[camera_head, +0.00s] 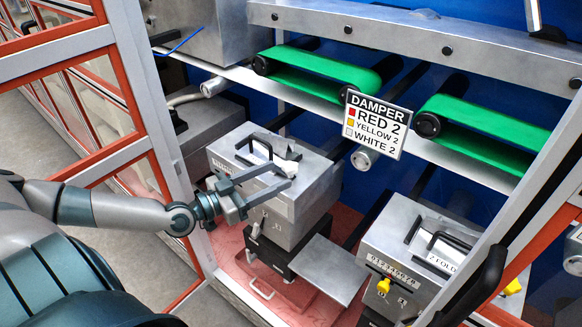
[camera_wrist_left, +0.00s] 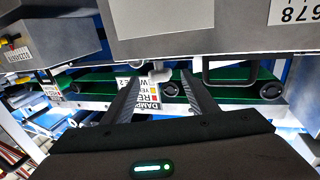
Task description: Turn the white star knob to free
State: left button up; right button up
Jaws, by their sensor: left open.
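A pale white knob (camera_wrist_left: 160,75) stands out from the edge of a grey box in the left wrist view, between my left fingertips and apart from them as far as I can tell. Its star shape and setting cannot be read. In the head view my left gripper (camera_head: 282,175) is open in front of the left grey box (camera_head: 310,190), and I cannot clearly make out the knob there. The left gripper also shows in the left wrist view (camera_wrist_left: 161,80), its two dark fingers spread. My right gripper is not in view.
A similar grey box (camera_head: 395,240) with a yellow knob (camera_head: 383,287) stands at the right. A sign (camera_head: 376,123) reads DAMPER, RED 2, YELLOW 2, WHITE 2. Green belts (camera_head: 320,70) run behind. A red-framed panel (camera_head: 95,110) stands left, and a grey post (camera_head: 520,170) right.

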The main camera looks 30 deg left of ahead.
aim_at(291, 169)
pick_arm(q)
jog(key=shift+p+x, duration=0.75)
jog(key=shift+x, duration=2.3)
jog(key=c, duration=1.1)
